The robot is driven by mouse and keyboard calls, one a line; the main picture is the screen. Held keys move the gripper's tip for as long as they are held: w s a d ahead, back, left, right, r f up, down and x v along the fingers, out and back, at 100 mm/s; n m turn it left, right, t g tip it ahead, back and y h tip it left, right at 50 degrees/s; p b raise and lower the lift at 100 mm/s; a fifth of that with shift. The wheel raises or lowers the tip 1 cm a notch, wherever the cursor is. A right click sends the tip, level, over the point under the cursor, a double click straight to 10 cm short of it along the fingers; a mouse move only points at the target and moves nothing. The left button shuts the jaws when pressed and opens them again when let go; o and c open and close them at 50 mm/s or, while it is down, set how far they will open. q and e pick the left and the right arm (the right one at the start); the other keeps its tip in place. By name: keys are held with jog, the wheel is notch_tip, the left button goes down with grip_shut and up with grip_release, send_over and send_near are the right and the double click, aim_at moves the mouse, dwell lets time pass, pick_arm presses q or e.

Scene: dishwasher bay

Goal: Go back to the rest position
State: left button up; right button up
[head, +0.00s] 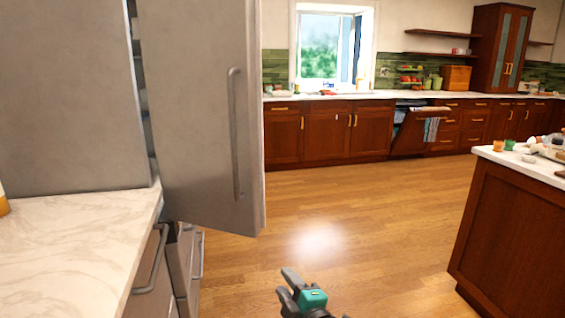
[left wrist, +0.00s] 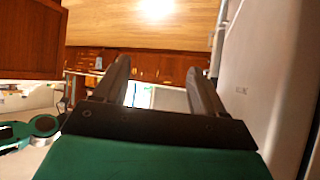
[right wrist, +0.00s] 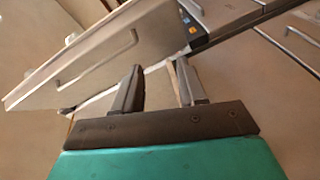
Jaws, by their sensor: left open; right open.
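My right gripper (head: 290,290) shows at the bottom middle of the head view, over the wooden floor. In the right wrist view its two fingers (right wrist: 158,88) stand apart with nothing between them. My left gripper is outside the head view. In the left wrist view its fingers (left wrist: 158,75) are spread and empty, beside a pale upright surface on the right. The tall grey fridge door (head: 200,110) stands ajar at the left of the head view, with a dark gap along its left edge.
A marble counter (head: 75,245) with grey drawers below lies at the near left. A wooden island (head: 520,230) with small items on top stands at the right. The dishwasher (head: 410,130) in the far cabinet row is partly open. The floor (head: 370,220) between them is clear.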

jog(key=s+d+f+m+g+h, duration=0.1)
jog(key=s+d+f+m, duration=0.3)
jog(key=s, duration=0.5)
jog(key=s+d+f+m+g+h, duration=0.2)
jog(key=s+d+f+m, duration=0.2)
jog(key=s+d+m, duration=0.3)
jog(key=s+d+f+m+g+h+p, duration=0.1)
jog(key=s+d+f+m, duration=0.3)
jog(key=s, duration=0.8)
jog(key=shift+s+d+f+m+g+h, duration=0.35)
jog(key=shift+d+m+h, duration=0.25)
jog(key=shift+d+m, duration=0.3)
jog(key=shift+a, duration=0.15)
